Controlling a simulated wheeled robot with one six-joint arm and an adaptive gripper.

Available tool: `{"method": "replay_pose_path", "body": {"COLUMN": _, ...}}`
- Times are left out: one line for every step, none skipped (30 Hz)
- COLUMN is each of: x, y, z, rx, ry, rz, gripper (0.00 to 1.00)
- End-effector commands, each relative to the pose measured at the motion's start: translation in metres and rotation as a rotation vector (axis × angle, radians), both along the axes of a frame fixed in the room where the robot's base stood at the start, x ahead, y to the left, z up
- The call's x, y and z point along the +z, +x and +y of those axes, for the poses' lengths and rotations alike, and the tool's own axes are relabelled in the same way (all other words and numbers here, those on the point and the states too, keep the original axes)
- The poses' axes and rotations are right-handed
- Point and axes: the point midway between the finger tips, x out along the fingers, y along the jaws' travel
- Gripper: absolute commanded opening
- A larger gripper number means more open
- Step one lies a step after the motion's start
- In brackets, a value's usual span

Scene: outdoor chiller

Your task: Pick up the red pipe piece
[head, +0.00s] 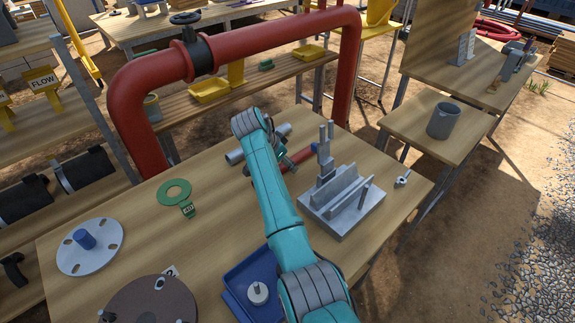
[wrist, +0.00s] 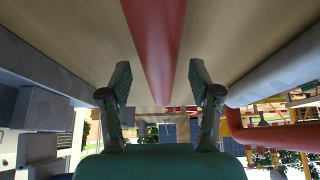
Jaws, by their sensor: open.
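The red pipe piece (head: 298,160) lies on the wooden workbench, partly hidden behind my arm in the head view. In the wrist view the red pipe (wrist: 156,40) runs lengthwise through the middle, between the lines of my two fingers. My gripper (wrist: 160,82) is open, with a finger on each side of the pipe and visible gaps to it. In the head view my gripper (head: 286,160) is low over the pipe, just beyond my teal arm. I cannot tell how far the fingertips reach down beside it.
A grey fixture (head: 343,222) with upright plates stands close right of the pipe. A grey pipe (head: 234,157) lies just behind it. A large red pipe arch (head: 125,110) rises at the bench's back.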

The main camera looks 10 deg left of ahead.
Motion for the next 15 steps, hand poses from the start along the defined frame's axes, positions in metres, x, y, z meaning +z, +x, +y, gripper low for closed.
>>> {"method": "replay_pose_path", "body": {"x": -0.0032, "y": 0.0016, "z": -0.0012, "rx": 0.0, "ry": 0.0, "rz": 0.0, "gripper": 0.63}}
{"method": "replay_pose_path", "body": {"x": -0.0045, "y": 0.0021, "z": -0.0016, "rx": 0.0, "ry": 0.0, "rz": 0.0, "gripper": 0.63}}
{"method": "replay_pose_path", "body": {"x": -0.0056, "y": 0.0025, "z": -0.002, "rx": 0.0, "ry": 0.0, "rz": 0.0, "gripper": 0.63}}
{"method": "replay_pose_path", "body": {"x": -0.0061, "y": 0.0027, "z": -0.0021, "rx": 0.0, "ry": 0.0, "rz": 0.0, "gripper": 0.63}}
{"method": "replay_pose_path", "body": {"x": -0.0064, "y": 0.0028, "z": -0.0022, "rx": 0.0, "ry": 0.0, "rz": 0.0, "gripper": 0.63}}
{"method": "replay_pose_path", "body": {"x": -0.0063, "y": 0.0029, "z": -0.0022, "rx": 0.0, "ry": 0.001, "rz": -0.001, "gripper": 0.63}}
{"method": "replay_pose_path", "body": {"x": -0.0063, "y": 0.0028, "z": -0.0021, "rx": 0.0, "ry": 0.001, "rz": -0.001, "gripper": 0.63}}
{"method": "replay_pose_path", "body": {"x": -0.0063, "y": 0.0028, "z": -0.0021, "rx": 0.0, "ry": 0.001, "rz": -0.001, "gripper": 0.63}}
{"method": "replay_pose_path", "body": {"x": -0.0062, "y": 0.0028, "z": -0.0021, "rx": 0.0, "ry": 0.001, "rz": -0.001, "gripper": 0.63}}
{"method": "replay_pose_path", "body": {"x": -0.0062, "y": 0.0028, "z": -0.0022, "rx": 0.0, "ry": 0.001, "rz": -0.001, "gripper": 0.6}}
{"method": "replay_pose_path", "body": {"x": -0.0062, "y": 0.0028, "z": -0.0022, "rx": 0.0, "ry": 0.001, "rz": -0.001, "gripper": 0.53}}
{"method": "replay_pose_path", "body": {"x": -0.0062, "y": 0.0028, "z": -0.0021, "rx": 0.0, "ry": 0.001, "rz": -0.001, "gripper": 0.43}}
{"method": "replay_pose_path", "body": {"x": -0.0062, "y": 0.0027, "z": -0.0021, "rx": 0.0, "ry": 0.001, "rz": -0.001, "gripper": 0.35}}
{"method": "replay_pose_path", "body": {"x": -0.0062, "y": 0.0027, "z": -0.0021, "rx": 0.0, "ry": 0.001, "rz": -0.001, "gripper": 0.28}}
{"method": "replay_pose_path", "body": {"x": -0.0062, "y": 0.0027, "z": -0.0021, "rx": 0.0, "ry": 0.001, "rz": -0.001, "gripper": 0.18}}
